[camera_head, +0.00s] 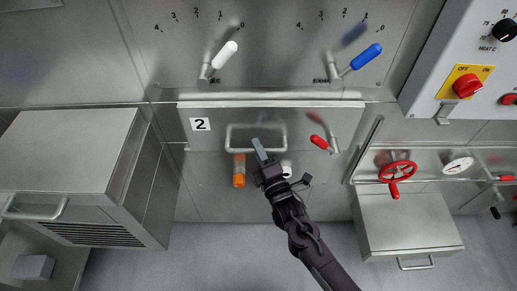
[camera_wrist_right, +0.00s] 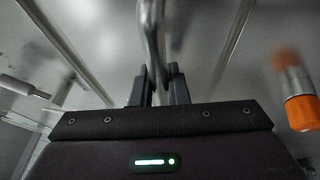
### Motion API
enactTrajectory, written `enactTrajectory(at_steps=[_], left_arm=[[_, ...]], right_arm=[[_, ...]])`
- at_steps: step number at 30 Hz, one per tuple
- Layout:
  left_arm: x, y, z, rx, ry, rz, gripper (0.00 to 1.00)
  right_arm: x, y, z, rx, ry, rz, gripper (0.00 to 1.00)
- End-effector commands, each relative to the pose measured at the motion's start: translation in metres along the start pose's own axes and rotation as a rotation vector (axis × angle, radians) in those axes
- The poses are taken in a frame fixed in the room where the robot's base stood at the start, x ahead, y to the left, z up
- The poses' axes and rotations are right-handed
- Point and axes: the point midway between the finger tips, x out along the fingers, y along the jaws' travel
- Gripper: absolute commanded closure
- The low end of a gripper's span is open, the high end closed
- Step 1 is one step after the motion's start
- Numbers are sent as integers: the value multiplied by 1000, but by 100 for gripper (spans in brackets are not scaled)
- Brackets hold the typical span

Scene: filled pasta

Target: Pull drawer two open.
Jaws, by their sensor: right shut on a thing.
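Drawer two (camera_head: 215,143) is a grey metal front with a white label "2" (camera_head: 200,124) near its upper left. Its handle (camera_head: 233,130) is a metal loop in the middle of the front. My right gripper (camera_head: 259,150) reaches up from below and is shut on the handle. In the right wrist view the handle bar (camera_wrist_right: 151,30) runs down between the two fingers of the gripper (camera_wrist_right: 158,88). How far the drawer stands out from the cabinet is hard to tell. My left gripper is not in view.
An orange-banded cylinder (camera_head: 239,171) hangs just left of my right gripper. A red-handled lever (camera_head: 319,142) is to the right. White (camera_head: 225,54) and blue (camera_head: 366,57) levers are above. A metal box (camera_head: 70,150) juts out at left, a red handwheel (camera_head: 397,172) at right.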

Motion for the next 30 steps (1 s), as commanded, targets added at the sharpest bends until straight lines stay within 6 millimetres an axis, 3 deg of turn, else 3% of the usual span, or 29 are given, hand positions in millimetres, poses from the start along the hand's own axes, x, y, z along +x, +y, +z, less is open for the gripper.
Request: enactTrajectory(at_steps=[8,14,20,30], left_arm=[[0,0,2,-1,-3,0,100],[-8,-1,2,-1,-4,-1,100],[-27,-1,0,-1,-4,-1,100],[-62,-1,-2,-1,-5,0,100]], right_arm=[[-1,0,0,0,0,-1,100],[-13,4,-5,0,0,-4,100],[-47,12,-19,1,2,-7,100],[-132,30,-55,2,3,-9,100]])
